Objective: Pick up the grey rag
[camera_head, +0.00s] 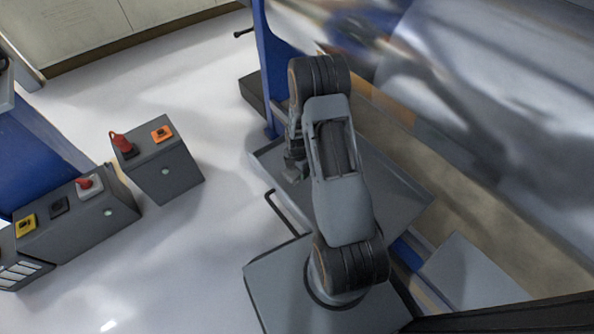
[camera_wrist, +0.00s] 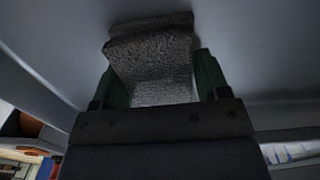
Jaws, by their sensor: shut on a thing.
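The grey rag (camera_wrist: 152,55) shows in the wrist view as a rough, speckled, folded piece between two dark green fingers. My gripper (camera_wrist: 158,78) is shut on it, with one finger at each side of the rag. In the head view my gripper (camera_head: 294,168) points down over the left part of a flat grey surface (camera_head: 385,190), left of my arm. The rag is too small and too shaded there to make out clearly. In the wrist view its lower end is hidden behind the gripper body.
A blue upright (camera_head: 268,60) stands just behind my gripper. A large shiny roll or film (camera_head: 480,90) fills the right. Grey control boxes (camera_head: 160,170) with red and orange switches stand at the left. The pale floor (camera_head: 190,235) between is open.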

